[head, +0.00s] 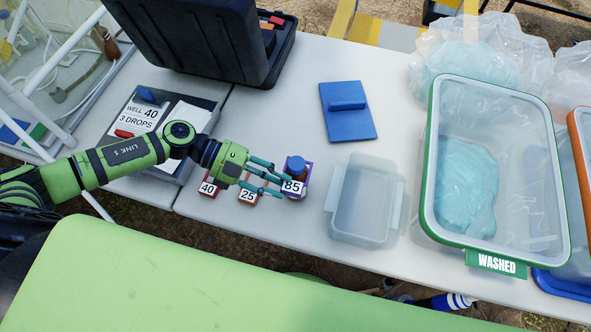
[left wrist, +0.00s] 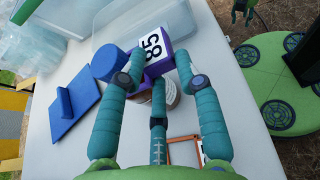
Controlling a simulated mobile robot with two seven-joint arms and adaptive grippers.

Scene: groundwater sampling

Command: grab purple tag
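The purple tag (head: 304,180), with a white "85" plate, is by a small blue-capped container (head: 296,163) on the table. The tag also shows in the left wrist view (left wrist: 160,66), near the blue cap (left wrist: 108,63). My left gripper (head: 277,180) is at the tag, its fingers pointing right. In the left wrist view its fingers (left wrist: 161,82) are spread apart, with part of the tag between and beyond the tips. I cannot tell whether any finger touches it. A green-and-dark shape at that view's top edge may be my right gripper (left wrist: 243,10); its fingers are unclear.
Tags "25" (head: 248,196) and "40" (head: 208,187) stand left of the purple one. A clear tub (head: 364,205), blue handled block (head: 347,123) and "WASHED" bin (head: 497,264) lie right. A black case (head: 225,50) stands behind. Bare tabletop separates several items.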

